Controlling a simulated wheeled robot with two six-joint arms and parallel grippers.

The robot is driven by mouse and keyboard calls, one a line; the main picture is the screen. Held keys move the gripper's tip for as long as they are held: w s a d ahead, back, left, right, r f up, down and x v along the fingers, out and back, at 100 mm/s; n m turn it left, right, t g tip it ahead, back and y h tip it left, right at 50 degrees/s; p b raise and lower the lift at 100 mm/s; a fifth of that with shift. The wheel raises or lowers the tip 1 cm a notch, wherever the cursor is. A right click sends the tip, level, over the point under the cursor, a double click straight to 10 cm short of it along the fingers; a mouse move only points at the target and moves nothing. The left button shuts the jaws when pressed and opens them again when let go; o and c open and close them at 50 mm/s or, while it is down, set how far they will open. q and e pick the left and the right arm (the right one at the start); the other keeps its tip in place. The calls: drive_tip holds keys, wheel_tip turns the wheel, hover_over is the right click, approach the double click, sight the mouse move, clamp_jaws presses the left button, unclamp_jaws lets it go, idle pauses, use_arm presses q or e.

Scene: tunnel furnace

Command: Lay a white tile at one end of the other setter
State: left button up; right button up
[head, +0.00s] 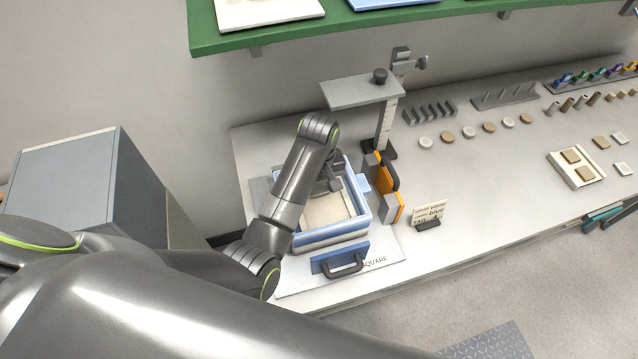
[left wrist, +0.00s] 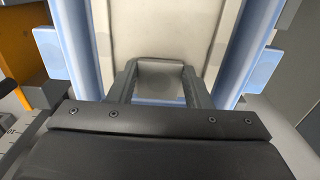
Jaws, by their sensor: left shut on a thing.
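My left gripper (head: 334,186) reaches down into a blue-walled frame (head: 362,205) on the bench. Inside the frame lies a cream setter plate (head: 325,208), which also shows in the left wrist view (left wrist: 160,30). In the left wrist view my gripper (left wrist: 158,82) is shut on a small square tile (left wrist: 160,80), which looks grey in shadow, over one end of the plate. I cannot tell whether the tile touches the plate. Another setter (head: 562,168) stands at the right with two tan tiles (head: 571,156) on it. Loose white tiles (head: 624,168) lie beside it. My right gripper is not in view.
A small sign (head: 429,213) is near the bench front. Round discs (head: 469,132) and racks line the back. A green shelf (head: 300,30) hangs above.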

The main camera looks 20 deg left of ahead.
use_arm(q)
drive_tip(key=shift+f, duration=0.4)
drive_tip(key=o, duration=1.1)
drive_tip(key=shift+c, duration=0.2)
